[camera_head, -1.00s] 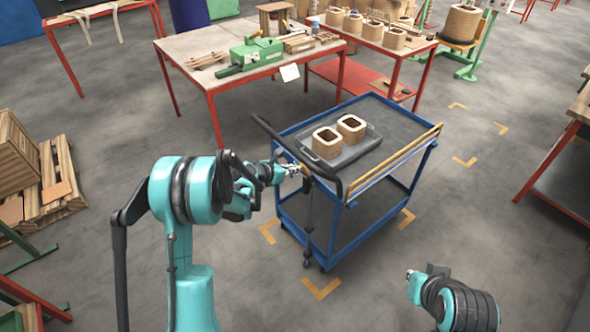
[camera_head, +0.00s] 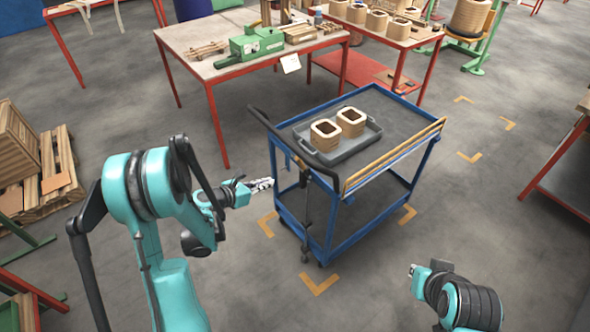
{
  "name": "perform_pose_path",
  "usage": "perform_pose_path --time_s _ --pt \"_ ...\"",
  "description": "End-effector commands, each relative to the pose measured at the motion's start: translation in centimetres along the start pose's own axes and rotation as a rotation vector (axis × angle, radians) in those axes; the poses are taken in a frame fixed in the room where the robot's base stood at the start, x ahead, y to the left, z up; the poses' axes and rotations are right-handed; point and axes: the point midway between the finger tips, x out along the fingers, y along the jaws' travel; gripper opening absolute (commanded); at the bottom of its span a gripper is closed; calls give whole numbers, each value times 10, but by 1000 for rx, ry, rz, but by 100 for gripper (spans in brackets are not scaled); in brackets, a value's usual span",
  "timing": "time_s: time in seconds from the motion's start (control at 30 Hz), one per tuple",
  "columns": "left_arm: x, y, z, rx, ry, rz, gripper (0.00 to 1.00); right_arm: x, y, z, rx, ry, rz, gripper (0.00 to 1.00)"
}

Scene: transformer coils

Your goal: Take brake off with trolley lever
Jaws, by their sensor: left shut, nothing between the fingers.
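The blue trolley (camera_head: 335,250) stands in the middle, with a black push handle (camera_head: 290,142) at its left end. A dark upright lever (camera_head: 307,205) runs down that end, below the handle, to near the floor; its brake state cannot be told. My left gripper (camera_head: 268,184) is shut and empty, left of the lever and apart from it, pointing right. My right gripper (camera_head: 412,270) is low at the right, away from the trolley; its fingers are too small to read.
A grey tray (camera_head: 355,148) with two wound coils (camera_head: 326,135) (camera_head: 351,122) lies on the trolley top. Yellow floor marks (camera_head: 320,284) surround the trolley. Red-legged tables (camera_head: 190,42) stand behind, pallets (camera_head: 58,170) at left. Floor in front is clear.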

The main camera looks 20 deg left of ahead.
Motion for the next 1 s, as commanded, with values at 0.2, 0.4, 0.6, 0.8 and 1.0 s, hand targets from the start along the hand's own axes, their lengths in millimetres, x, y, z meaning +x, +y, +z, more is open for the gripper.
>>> perform_pose_path --time_s 0.2,0.4,0.6,0.8,1.0 --pt "15 -1 -7 0 -17 -2 0 7 0 5 0 0 0 0" --pt "58 -1 -7 1 -16 -4 0 16 0 12 0 0 0 0" --pt "100 -1 -7 1 -15 -3 0 25 0 18 0 0 0 0" --pt "117 -1 16 0 -16 -1 0 29 0 21 0 0 0 0" --pt "124 0 24 -1 -16 1 0 30 0 22 0 0 0 0"
